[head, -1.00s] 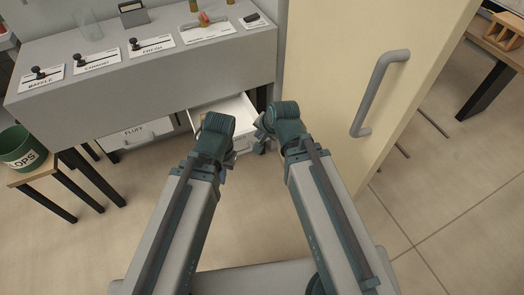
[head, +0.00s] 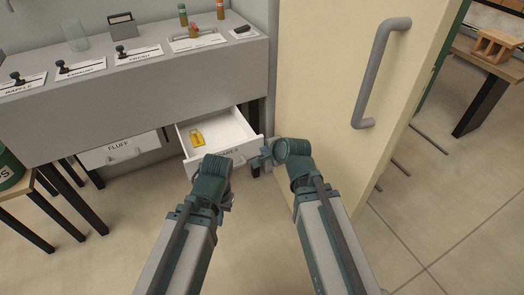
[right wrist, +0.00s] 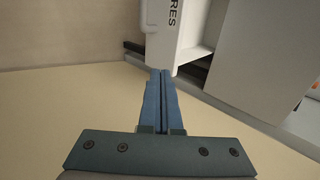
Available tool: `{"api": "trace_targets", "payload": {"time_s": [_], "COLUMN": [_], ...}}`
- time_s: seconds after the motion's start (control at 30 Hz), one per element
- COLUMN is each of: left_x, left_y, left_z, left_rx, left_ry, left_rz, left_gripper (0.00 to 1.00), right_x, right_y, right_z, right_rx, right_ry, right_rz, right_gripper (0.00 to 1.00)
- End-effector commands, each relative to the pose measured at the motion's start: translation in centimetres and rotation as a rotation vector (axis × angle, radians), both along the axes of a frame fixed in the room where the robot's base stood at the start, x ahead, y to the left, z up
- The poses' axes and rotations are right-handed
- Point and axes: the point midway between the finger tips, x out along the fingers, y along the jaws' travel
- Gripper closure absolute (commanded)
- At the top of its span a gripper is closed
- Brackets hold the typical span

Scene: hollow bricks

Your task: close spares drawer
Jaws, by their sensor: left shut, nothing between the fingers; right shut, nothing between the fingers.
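The spares drawer (head: 244,124) stands pulled out under the grey bench, with a yellow tag-like item (head: 197,138) inside. Its lettered front (head: 238,153) is partly hidden by my arms. In the right wrist view the drawer front (right wrist: 168,40) shows the letters "RES". My right gripper (head: 259,160) is shut and empty at the right end of that front. Its blue fingertips (right wrist: 160,73) overlap the drawer's edge in the right wrist view; I cannot tell if they touch. My left gripper (head: 229,200) is shut and empty, in front of and below the drawer, its fingers mostly hidden.
A closed drawer marked FLUFF (head: 120,149) is to the left. A cream door (head: 325,90) with a grey handle (head: 377,75) stands close on the right. A green bin (head: 10,172) sits at far left.

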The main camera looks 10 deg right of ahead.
Motion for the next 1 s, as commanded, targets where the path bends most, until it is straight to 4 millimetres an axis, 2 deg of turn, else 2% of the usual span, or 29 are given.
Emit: {"api": "trace_targets", "payload": {"time_s": [0.5, 0.57, 0.7, 1.0], "left_x": [0.1, 0.1, 0.1, 0.1], "left_y": [0.2, 0.2, 0.2, 0.2], "left_z": [-6.9, -6.2, -6.1, -6.1], "left_rx": [0.008, 0.008, 0.008, 0.008], "left_ry": [-0.003, -0.003, -0.003, -0.003], "left_rz": [-0.005, -0.005, -0.005, -0.005], "left_gripper": [1.00, 1.00, 1.00, 1.00], "right_x": [6.6, 7.8, 9.6, 10.0], "right_y": [2.1, 2.5, 3.1, 3.3], "right_z": [-6.9, -6.2, -6.1, -6.1], "right_rx": [-0.001, -0.001, -0.001, -0.001], "right_ry": [0.000, 0.000, 0.000, 0.000], "right_rz": [0.003, 0.003, 0.002, 0.001], "right_gripper": [1.00, 1.00, 1.00, 1.00]}}
